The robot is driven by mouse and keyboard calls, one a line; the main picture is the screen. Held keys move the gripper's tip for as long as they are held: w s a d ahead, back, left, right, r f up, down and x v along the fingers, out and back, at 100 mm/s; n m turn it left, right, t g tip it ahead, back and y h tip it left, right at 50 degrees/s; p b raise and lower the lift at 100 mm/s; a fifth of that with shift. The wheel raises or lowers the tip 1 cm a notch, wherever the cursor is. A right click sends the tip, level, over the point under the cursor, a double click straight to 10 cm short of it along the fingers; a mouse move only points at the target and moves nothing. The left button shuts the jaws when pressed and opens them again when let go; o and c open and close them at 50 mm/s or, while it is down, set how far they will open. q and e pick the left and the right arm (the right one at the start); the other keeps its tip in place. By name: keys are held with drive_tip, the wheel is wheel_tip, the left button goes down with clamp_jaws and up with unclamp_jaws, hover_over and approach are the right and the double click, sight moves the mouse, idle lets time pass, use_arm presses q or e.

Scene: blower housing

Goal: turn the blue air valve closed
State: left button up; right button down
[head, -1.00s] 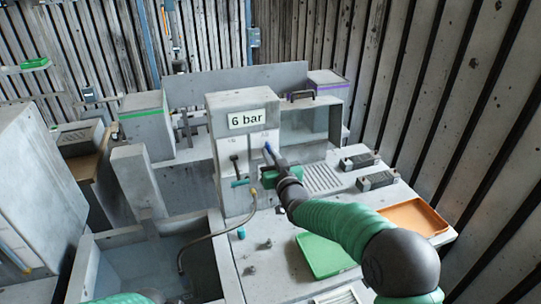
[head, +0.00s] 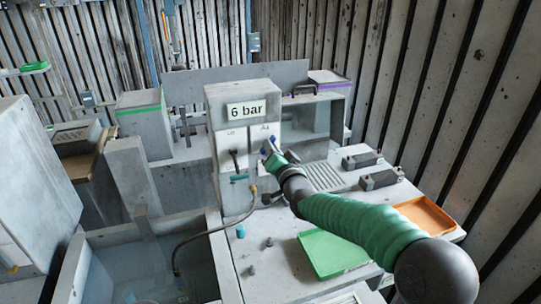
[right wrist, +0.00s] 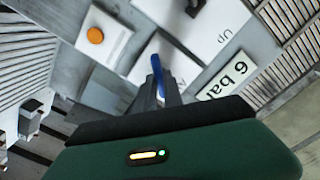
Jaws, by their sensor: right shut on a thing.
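The blue air valve (head: 272,140) is on the front of the grey panel block under the "6 bar" sign, at its right side. My right gripper (head: 270,152) is at the panel and covers part of the valve in the head view. In the right wrist view the blue lever (right wrist: 157,68) stands out between the dark fingertips of my right gripper (right wrist: 158,90), which are shut on it. The wrist view is rolled against the panel. My left gripper is not in view.
A black lever (head: 234,158) sits left of the valve on the panel. A hose (head: 214,231) curves from the panel to the basin at left. A green tray (head: 330,255) and an orange tray (head: 425,214) lie on the bench. An orange button (right wrist: 95,35) shows near the lever.

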drive_tip(key=shift+d+f+m+b, duration=0.1)
drive_tip(key=shift+f+m+b, duration=0.1)
drive_tip(key=shift+m+b, duration=1.25)
drive_tip(key=shift+f+m+b, duration=0.15)
drive_tip(key=shift+m+b, duration=0.85)
drive_tip(key=shift+m, duration=0.8)
drive_tip(key=shift+d+f+m+b, duration=0.1)
drive_tip(key=shift+f+m+b, duration=0.1)
drive_tip(key=shift+m+b, duration=1.25)
drive_tip(key=shift+f+m, duration=0.1)
drive_tip(key=shift+m, duration=0.2)
drive_tip(key=c, duration=1.5)
unclamp_jaws()
drive_tip(key=shift+o, duration=0.2)
drive_tip(key=shift+d+r, duration=0.15)
drive_tip(key=shift+r, duration=0.1)
drive_tip(key=v, duration=1.6)
drive_tip(key=shift+s, duration=0.4)
